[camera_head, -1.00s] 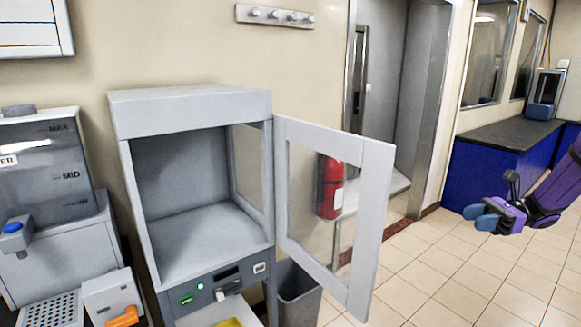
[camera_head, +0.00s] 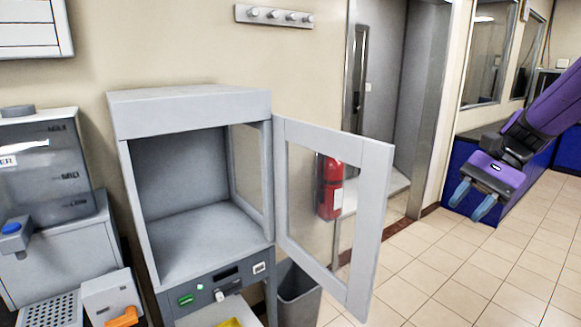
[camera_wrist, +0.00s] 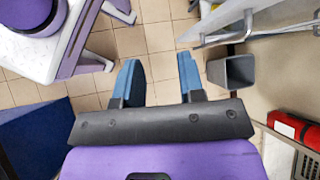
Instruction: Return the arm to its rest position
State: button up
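My purple arm with its gripper (camera_head: 473,201) is at the right of the head view, in front of the blue counter and pointing down. Its two blue fingers are apart with nothing between them. The wrist view also shows the open gripper (camera_wrist: 160,82), with bare floor tiles between the fingers. No object is held.
A grey cabinet (camera_head: 190,105) stands at the centre left with its glass door (camera_head: 372,215) swung open to the right. A grey bin (camera_head: 297,300), a red fire extinguisher (camera_head: 329,188) and a water dispenser (camera_head: 50,165) are nearby. Tiled floor (camera_head: 450,270) lies clear below my gripper.

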jog(key=s+a+r+n+t+h, duration=0.1)
jog(key=s+n+t+h, duration=0.3)
jog(key=s, duration=0.5)
jog(key=s+a+r+n+t+h, duration=0.1)
jog(key=s+r+n+t+h, duration=0.3)
jog(key=s, duration=0.5)
jog(key=shift+a+r+n, duration=0.25)
jog(key=shift+a+n, duration=0.15)
jog(key=shift+n, duration=0.6)
jog(key=shift+w, duration=0.1)
